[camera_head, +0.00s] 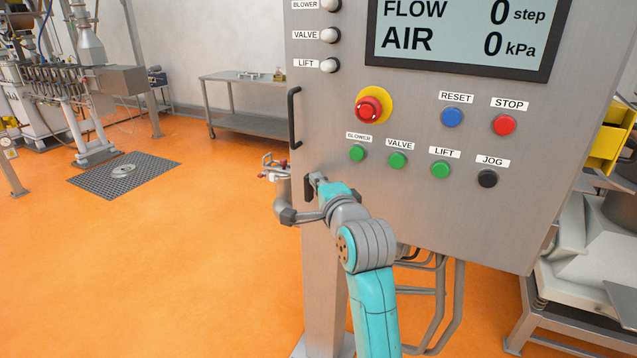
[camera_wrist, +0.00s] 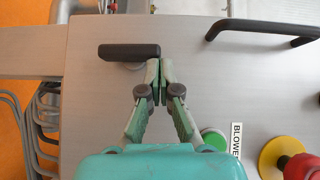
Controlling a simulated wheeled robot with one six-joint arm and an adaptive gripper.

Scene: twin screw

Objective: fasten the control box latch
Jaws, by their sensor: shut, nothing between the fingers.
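The control box (camera_head: 420,215) is a grey metal cabinet with a screen and buttons on its front. Its latch (camera_head: 308,188) is a small dark lever low on the left edge of the front, standing upright there. In the wrist view the latch (camera_wrist: 128,52) lies level, on a round mount partly hidden under it. My gripper (camera_head: 318,178) is at the latch in the head view. In the wrist view my gripper (camera_wrist: 160,70) has its fingers together and empty, with the tips right by the latch's right end. I cannot tell whether they touch it.
A black door handle (camera_head: 294,118) stands out above the latch; it also shows in the wrist view (camera_wrist: 262,30). A red emergency stop (camera_head: 369,109) and green buttons (camera_head: 397,160) are to the right. A table (camera_head: 255,90) stands behind left.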

